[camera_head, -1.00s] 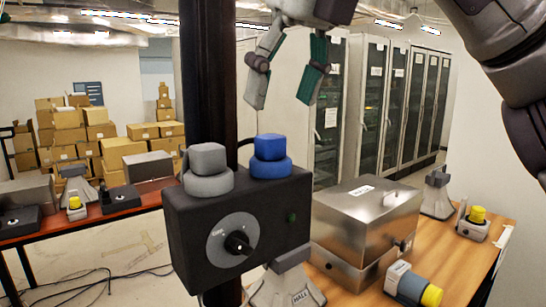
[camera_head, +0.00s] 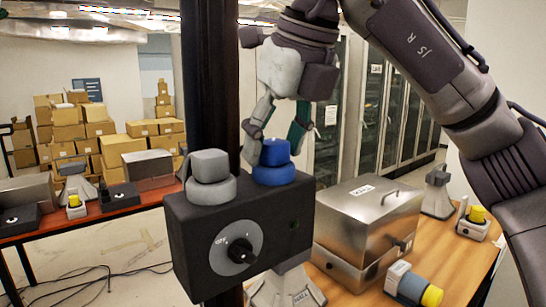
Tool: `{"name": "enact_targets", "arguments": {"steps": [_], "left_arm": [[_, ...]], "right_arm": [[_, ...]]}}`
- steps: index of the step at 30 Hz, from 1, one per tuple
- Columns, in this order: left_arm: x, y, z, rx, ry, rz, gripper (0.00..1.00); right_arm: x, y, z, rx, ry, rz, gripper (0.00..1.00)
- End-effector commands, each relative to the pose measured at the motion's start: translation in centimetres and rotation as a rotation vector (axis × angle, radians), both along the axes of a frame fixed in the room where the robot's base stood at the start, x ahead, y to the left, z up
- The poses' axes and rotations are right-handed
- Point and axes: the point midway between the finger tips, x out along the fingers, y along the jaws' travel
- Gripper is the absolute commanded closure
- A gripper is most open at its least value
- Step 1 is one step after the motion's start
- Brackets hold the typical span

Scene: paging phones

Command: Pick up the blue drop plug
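The blue drop plug (camera_head: 275,170) sits on top of a black box (camera_head: 230,240) with a dial, at the box's right end. A grey plug (camera_head: 211,180) of similar shape sits beside it on the left. My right gripper (camera_head: 276,150) points down at the blue plug, with one finger at its left and one at its right. The fingers are apart, and I cannot tell whether either touches the plug. My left gripper does not show.
A metal case (camera_head: 366,215) stands on the wooden table (camera_head: 460,255) at the right. A yellow-ended device (camera_head: 412,285) lies in front of it. A dark post (camera_head: 208,75) rises behind the black box. A red-topped table (camera_head: 85,222) is at the left.

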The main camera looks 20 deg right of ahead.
Motion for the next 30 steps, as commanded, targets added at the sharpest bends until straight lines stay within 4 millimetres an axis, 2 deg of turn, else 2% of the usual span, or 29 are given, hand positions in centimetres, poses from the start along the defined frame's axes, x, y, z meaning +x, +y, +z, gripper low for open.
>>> {"name": "enact_targets", "arguments": {"steps": [1, 9, 20, 25, 28, 30], "left_arm": [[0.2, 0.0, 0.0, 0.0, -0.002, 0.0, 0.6], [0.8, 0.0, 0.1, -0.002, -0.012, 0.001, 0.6], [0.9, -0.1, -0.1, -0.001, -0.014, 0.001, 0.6], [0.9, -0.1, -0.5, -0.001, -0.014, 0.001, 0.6], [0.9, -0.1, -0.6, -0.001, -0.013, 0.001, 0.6], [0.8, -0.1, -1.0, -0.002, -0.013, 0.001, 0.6]], "right_arm": [[0.0, 0.0, 0.0, 0.0, 0.0, 0.0, 0.55], [0.0, 0.0, 0.0, 0.0, 0.001, 0.0, 0.98], [0.0, 0.0, 0.5, -0.001, -0.002, -0.001, 0.99], [-0.1, 0.0, 2.3, 0.0, -0.004, -0.003, 0.99], [-0.1, 0.0, 4.3, 0.001, -0.005, -0.005, 0.99], [-1.2, -1.2, 5.1, 0.0, -0.008, -0.007, 0.99]]}}
